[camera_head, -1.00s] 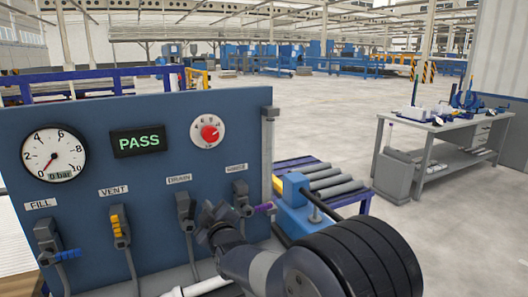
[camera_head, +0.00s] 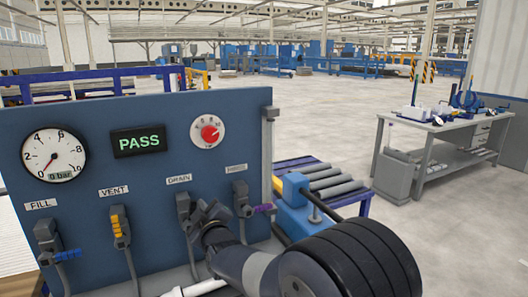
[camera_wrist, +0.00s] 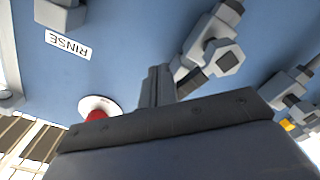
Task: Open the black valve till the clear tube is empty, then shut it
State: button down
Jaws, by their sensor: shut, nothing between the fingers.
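The valve under the DRAIN label (camera_head: 178,179) is a grey body (camera_head: 183,203) on the blue panel, partly hidden by my gripper. In the wrist view its body (camera_wrist: 212,50) shows a short black handle (camera_wrist: 190,80). My gripper (camera_head: 208,213) is shut and empty. Its fingertips (camera_wrist: 157,85) are beside the black handle; I cannot tell whether they touch it. A pale upright post (camera_head: 268,150) stands at the panel's right edge. I cannot tell if it is the clear tube, or its level.
Neighbouring valves have a blue handle (camera_head: 67,255), a yellow handle (camera_head: 116,222) and a purple handle (camera_head: 264,208). The gauge (camera_head: 54,156) shows 0 bar, the display (camera_head: 139,141) reads PASS, and a red knob (camera_head: 210,132) is above. A roller conveyor (camera_head: 330,182) stands right of the panel.

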jog(key=shift+s+a+r, duration=0.1)
jog(key=shift+a+r, duration=0.05)
jog(key=shift+r, duration=0.05)
jog(key=b+v, duration=0.3)
jog(key=v, duration=0.4)
jog(key=shift+d, duration=0.25)
dwell(0.9)
jog(key=shift+w+r, duration=0.15)
jog(key=shift+w, duration=0.1)
jog(key=a+p+x, duration=0.1)
jog(key=p+x, duration=0.2)
jog(key=x, duration=0.3)
jog(key=shift+a, duration=0.25)
jog(key=shift+w, duration=0.1)
